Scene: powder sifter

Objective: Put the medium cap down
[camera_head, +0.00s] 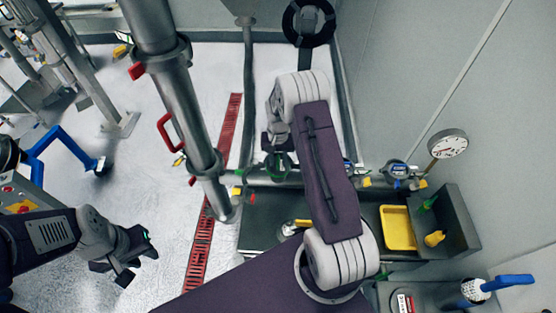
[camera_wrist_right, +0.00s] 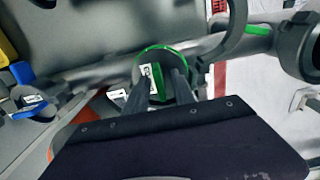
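A round dark cap with a green rim and a white label (camera_wrist_right: 165,70) is at the middle of the right wrist view; I take it for the medium cap. In the head view the green ring (camera_head: 279,166) shows just below my right gripper (camera_head: 276,146), beside the horizontal pipe. The arm partly covers this spot. My left gripper (camera_head: 134,262) is open and empty over the floor at the lower left.
A yellow tray (camera_head: 398,228) lies on the bench. A thick vertical steel pipe (camera_head: 180,95) stands left of my right arm. A blue-handled brush (camera_head: 512,282) is at the lower right.

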